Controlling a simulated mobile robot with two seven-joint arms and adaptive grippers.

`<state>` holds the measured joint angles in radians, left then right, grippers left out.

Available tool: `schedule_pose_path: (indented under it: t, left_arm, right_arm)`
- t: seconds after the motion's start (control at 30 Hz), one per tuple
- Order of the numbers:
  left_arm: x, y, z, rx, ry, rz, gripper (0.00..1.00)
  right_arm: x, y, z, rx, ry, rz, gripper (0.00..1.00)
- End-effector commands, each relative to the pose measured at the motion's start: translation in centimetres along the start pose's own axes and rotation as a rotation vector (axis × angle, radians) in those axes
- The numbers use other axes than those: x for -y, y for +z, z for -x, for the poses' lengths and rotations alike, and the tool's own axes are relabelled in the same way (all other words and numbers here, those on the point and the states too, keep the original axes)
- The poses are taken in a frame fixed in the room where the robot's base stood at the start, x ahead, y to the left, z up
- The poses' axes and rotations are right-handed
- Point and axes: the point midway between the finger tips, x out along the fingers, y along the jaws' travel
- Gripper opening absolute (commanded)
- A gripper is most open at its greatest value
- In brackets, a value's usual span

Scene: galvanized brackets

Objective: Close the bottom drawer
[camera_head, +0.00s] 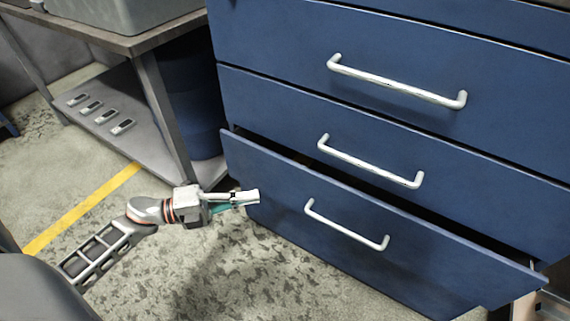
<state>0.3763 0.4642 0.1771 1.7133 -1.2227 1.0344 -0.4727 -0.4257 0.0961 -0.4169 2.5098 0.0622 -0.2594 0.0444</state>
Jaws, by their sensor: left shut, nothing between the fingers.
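The bottom drawer (268,203) of the blue cabinet stands partly open, with a dark gap along its top edge. It has a white bar handle (345,226) on its front. My left gripper (254,197) is shut and empty. It points right, in front of the drawer face near its left end and to the left of the handle. I cannot tell whether its fingertips touch the drawer face. My right gripper does not show.
The drawers above, with white handles (370,162) and (397,86), look shut. A workbench (133,44) stands at the left, with several small devices on its lower shelf (142,125). Bare concrete floor (210,270) with a yellow line (82,208) lies in front.

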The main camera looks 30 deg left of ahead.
Motion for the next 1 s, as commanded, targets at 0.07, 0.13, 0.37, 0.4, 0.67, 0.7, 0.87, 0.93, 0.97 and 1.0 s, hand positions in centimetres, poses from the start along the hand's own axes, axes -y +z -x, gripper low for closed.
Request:
schedule_pose_path:
  t: [0.07,0.13,0.37,0.4,0.67,0.7,0.87,0.93,0.97,1.0]
  left_arm:
    - [0.1,-0.2,0.0,-0.005,0.000,0.000,0.00]
    - [0.1,-0.2,-0.6,-0.005,-0.002,0.000,0.00]
    - [0.0,-0.2,-4.3,-0.005,-0.003,0.001,0.00]
    - [0.1,-0.1,-5.1,-0.005,-0.003,-0.001,0.00]
    - [-0.1,-0.2,-10.2,-0.004,-0.001,0.001,0.00]
    - [-0.2,0.5,-10.4,-0.002,0.002,0.001,0.00]
    - [-0.3,1.7,-11.7,-0.003,0.003,0.004,0.00]
    - [-0.2,2.1,-12.1,-0.003,0.002,0.004,0.00]
    - [-0.2,2.2,-12.2,-0.003,0.002,0.003,0.00]
    - [-0.1,2.4,-12.4,-0.004,0.002,0.003,0.00]
  right_arm:
    - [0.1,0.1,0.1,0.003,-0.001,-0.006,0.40]
    - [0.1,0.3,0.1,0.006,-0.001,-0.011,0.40]
    - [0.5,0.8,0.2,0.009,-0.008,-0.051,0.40]
    - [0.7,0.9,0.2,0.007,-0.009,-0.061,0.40]
    - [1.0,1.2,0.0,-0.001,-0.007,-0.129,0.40]
    - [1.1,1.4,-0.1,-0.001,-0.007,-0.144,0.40]
    - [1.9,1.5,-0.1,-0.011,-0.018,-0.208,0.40]
    - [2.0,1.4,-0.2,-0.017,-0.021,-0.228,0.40]
    - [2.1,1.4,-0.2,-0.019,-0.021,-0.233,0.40]
    - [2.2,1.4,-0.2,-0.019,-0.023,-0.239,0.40]
